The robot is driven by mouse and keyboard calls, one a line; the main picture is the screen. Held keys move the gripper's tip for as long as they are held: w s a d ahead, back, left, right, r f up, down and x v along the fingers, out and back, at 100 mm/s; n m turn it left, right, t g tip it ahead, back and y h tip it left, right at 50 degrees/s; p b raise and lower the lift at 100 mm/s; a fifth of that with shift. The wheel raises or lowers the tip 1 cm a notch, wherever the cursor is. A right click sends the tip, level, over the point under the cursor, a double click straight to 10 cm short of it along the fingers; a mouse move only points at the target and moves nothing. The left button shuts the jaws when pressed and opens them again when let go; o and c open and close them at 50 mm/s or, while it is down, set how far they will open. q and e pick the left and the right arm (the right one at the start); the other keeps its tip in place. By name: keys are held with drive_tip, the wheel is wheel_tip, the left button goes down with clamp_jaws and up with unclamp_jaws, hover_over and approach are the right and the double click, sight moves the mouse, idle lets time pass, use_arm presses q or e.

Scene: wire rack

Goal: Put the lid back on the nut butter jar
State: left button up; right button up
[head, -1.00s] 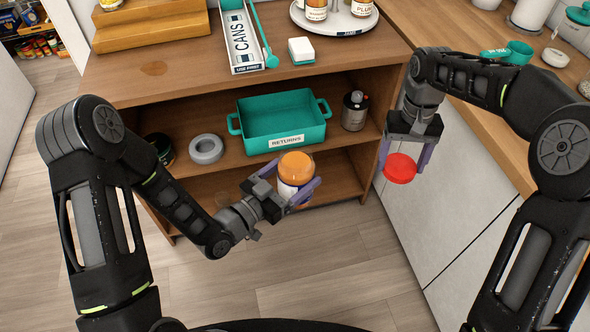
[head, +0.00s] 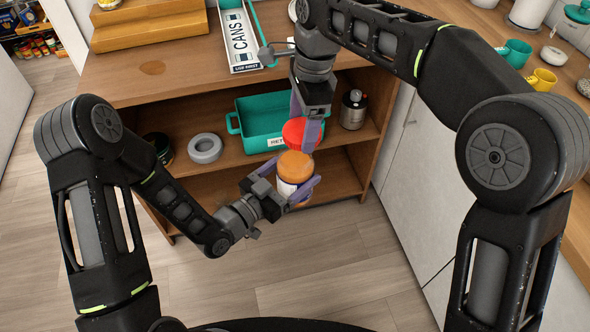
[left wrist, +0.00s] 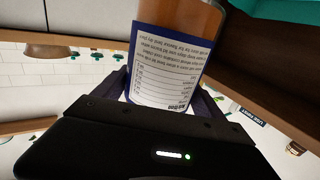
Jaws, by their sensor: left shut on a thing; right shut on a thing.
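The nut butter jar (head: 293,168) has orange-brown contents and a white and blue label. My left gripper (head: 297,192) is shut on the jar and holds it in front of the shelf unit. In the left wrist view, the jar's label (left wrist: 172,62) fills the space between the fingers. The red lid (head: 300,133) is held in my right gripper (head: 307,125), which is shut on it. In the head view the lid appears just behind and above the jar's top. I cannot tell whether they touch.
Behind them a teal bin (head: 257,118) stands on the shelf (head: 225,175), partly hidden by my right arm. A yellow mug (head: 541,80) and a teal mug (head: 517,53) stand on the right counter.

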sight(294, 154)
drive_tip(key=shift+s+a+r+m, duration=0.25)
drive_tip(key=shift+a+r+m, duration=0.15)
drive_tip(key=shift+a, duration=0.2)
drive_tip(key=shift+f, duration=0.1)
drive_tip(key=shift+f, duration=2)
drive_tip(key=shift+f, duration=0.85)
drive_tip(key=shift+f, duration=0.5)
